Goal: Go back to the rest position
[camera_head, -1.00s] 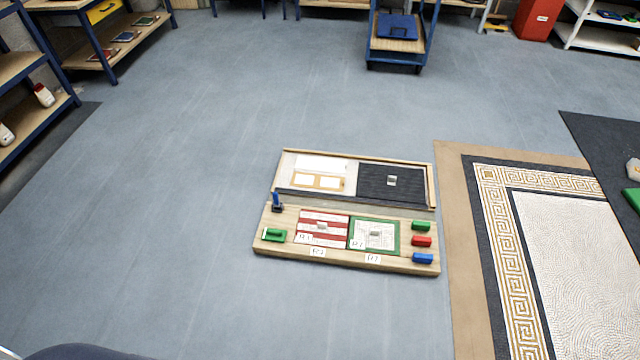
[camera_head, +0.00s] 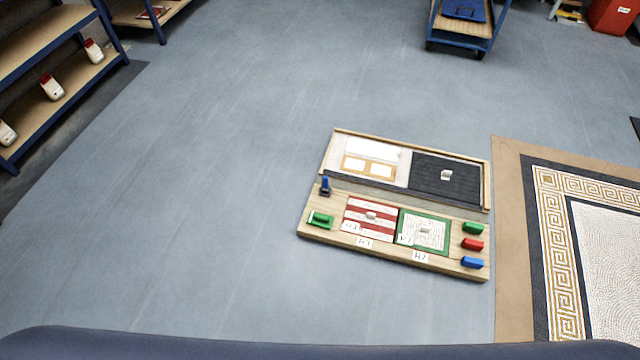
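Neither of my grippers shows in the head view. A dark blue curved surface, likely part of my own body, runs along the bottom edge. A wooden board (camera_head: 392,262) lies on the floor right of centre. It bears a red-and-white striped panel (camera_head: 357,228) and a green-bordered panel (camera_head: 436,243), each with a small grey knob. Behind them, a wooden-framed tray (camera_head: 408,147) holds a dark panel (camera_head: 432,182) with a grey knob and a pale panel with tan rectangles (camera_head: 366,170).
Green (camera_head: 473,228), red (camera_head: 472,244) and blue (camera_head: 472,263) blocks sit at the board's right end. A mosaic floor (camera_head: 625,250) with a Greek-key border lies right. Shelves (camera_head: 62,83) stand left, and a blue cart (camera_head: 459,44) at the back. The floor left of the board is clear.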

